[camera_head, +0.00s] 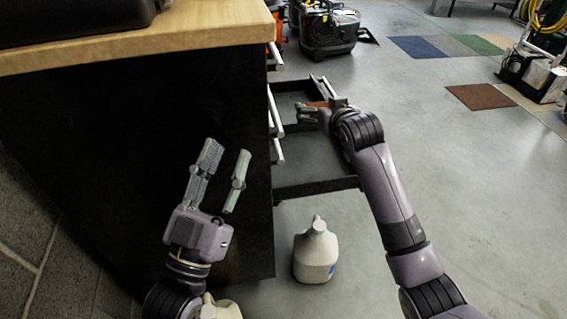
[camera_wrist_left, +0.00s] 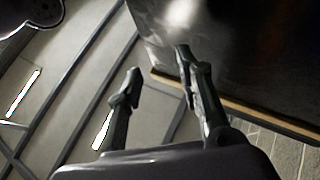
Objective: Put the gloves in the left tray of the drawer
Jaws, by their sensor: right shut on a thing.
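The drawer (camera_head: 318,187) stands open from the black cabinet, with dark side walls and a grey inside. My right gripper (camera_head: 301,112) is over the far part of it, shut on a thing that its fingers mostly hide. A small orange-brown patch (camera_head: 317,103) shows beside these fingers; I cannot tell whether it is the gloves. My left gripper (camera_head: 228,151) is open and empty in front of the cabinet's dark side; its parted fingers also show in the left wrist view (camera_wrist_left: 156,62). I cannot make out the left tray or clearly see gloves.
The cabinet's wooden top (camera_head: 150,47) carries a black case (camera_head: 70,18). A whitish jug (camera_head: 316,252) stands on the floor near the drawer, between my arms. A black machine (camera_head: 328,28) stands beyond. The floor at right is mostly free, with flat coloured mats (camera_head: 480,96).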

